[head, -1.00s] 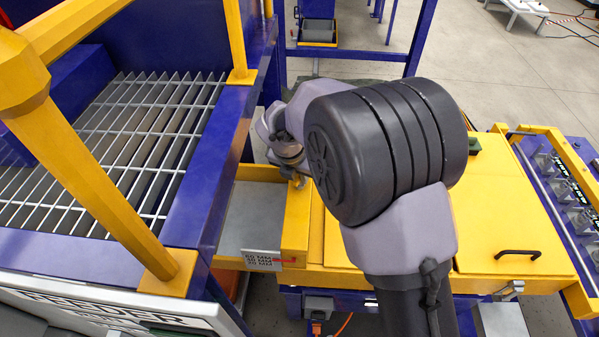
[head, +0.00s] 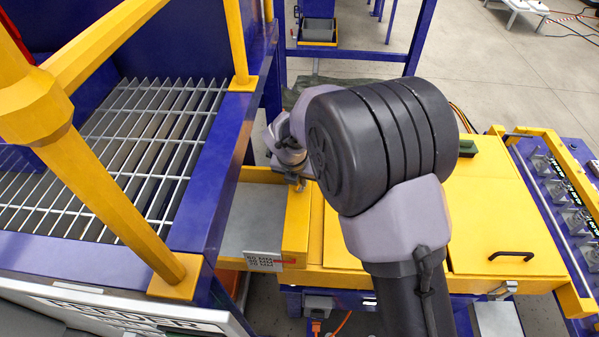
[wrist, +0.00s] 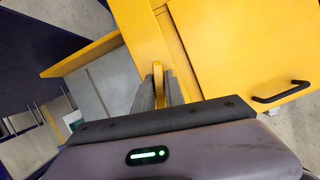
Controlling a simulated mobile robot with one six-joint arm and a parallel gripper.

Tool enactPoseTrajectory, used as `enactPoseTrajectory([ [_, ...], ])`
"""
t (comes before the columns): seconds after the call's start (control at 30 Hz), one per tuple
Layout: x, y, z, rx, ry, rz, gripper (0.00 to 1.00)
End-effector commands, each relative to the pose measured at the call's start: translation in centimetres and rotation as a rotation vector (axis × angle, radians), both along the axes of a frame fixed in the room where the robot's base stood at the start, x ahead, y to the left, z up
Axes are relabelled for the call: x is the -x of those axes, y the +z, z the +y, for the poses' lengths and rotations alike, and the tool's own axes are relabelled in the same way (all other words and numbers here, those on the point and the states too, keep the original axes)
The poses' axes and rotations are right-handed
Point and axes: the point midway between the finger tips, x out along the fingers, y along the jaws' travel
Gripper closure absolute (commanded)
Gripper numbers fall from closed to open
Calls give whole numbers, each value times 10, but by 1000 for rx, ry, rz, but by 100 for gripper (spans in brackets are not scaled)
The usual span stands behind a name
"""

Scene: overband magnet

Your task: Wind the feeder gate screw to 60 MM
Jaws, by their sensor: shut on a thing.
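My gripper (head: 297,180) is at the yellow frame beside the feeder, partly hidden behind my dark wrist joint. In the wrist view, its two dark fingers (wrist: 160,84) are shut on a narrow yellow piece (wrist: 158,74). I cannot tell from this view whether that piece is the screw's handle. The gate scale plate (head: 262,261) reads 60 MM, 40 MM and 20 MM from top to bottom. A red pointer (head: 286,261) lies across its right side, about level with the middle line. The screw itself is not clearly visible.
A blue-framed feeder grating (head: 150,130) with yellow posts stands at left. A yellow cover (head: 500,225) with a black handle (head: 514,256) lies at right. A dark green block (head: 488,147) is on its far edge. Grey floor is open at the back.

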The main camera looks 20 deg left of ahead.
Motion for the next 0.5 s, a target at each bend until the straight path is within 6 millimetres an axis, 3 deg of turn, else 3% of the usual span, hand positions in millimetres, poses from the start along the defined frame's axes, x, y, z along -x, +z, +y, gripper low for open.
enactPoseTrajectory([
  [0.5,0,2,0,0,108,-1,100],
])
